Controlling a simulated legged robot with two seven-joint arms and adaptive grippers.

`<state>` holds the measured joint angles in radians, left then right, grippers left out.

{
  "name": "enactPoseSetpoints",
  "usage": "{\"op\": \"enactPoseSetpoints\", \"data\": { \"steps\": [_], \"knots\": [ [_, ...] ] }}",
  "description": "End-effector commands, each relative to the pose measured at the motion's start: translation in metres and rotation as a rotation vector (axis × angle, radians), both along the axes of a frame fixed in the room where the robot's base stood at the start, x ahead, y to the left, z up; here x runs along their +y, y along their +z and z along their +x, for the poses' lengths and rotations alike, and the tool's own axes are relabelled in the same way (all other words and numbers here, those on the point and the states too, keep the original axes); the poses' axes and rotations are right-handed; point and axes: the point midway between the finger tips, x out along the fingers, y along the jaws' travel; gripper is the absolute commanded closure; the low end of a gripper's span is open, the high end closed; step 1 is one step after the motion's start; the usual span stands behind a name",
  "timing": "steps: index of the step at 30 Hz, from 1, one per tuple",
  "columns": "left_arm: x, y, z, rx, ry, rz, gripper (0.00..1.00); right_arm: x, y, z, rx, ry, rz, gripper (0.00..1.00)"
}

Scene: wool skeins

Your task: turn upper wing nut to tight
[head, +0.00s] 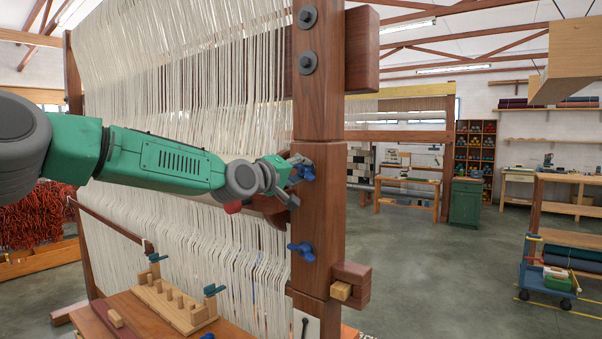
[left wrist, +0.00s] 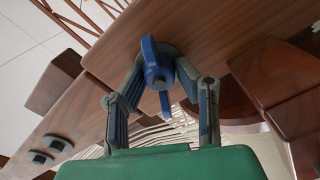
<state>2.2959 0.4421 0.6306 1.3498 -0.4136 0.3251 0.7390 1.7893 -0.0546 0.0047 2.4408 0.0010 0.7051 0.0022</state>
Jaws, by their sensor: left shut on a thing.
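The blue upper wing nut (head: 306,173) sits on the front face of the loom's wooden upright (head: 319,110). My left gripper (head: 290,179) reaches it from the left, its fingers at the nut. In the left wrist view, the upper wing nut (left wrist: 154,65) lies between the two fingers of my left gripper (left wrist: 160,75), which is shut on it. One wing points up and the other down in that view, slightly tilted. The blue lower wing nut (head: 301,251) is on the same upright, well below. My right gripper is not in view.
Pale warp threads (head: 190,80) hang behind my left arm. A wooden bench with a pegged board (head: 172,304) stands at the lower left, below the arm. Dark bolts (head: 307,62) sit higher on the upright. Open floor (head: 440,270) lies to the right.

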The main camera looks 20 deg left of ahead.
Motion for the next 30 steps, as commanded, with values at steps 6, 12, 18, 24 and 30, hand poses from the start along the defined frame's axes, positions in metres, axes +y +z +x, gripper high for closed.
{"op": "enactPoseSetpoints", "data": {
  "steps": [6,12,18,24,30],
  "knots": [
    [0.001,-0.004,0.000,-0.023,0.000,0.083,1.00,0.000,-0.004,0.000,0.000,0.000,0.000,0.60],
    [0.000,-0.005,0.000,-0.074,0.000,0.226,1.00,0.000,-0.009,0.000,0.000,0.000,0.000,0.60],
    [0.000,-0.005,0.000,-0.137,-0.001,0.406,1.00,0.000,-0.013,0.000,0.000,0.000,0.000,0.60],
    [0.000,-0.005,0.000,-0.202,-0.001,0.586,1.00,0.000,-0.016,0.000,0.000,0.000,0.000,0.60],
    [0.000,-0.006,0.000,-0.265,-0.004,0.765,1.00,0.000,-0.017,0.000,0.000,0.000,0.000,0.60]
  ]
}}
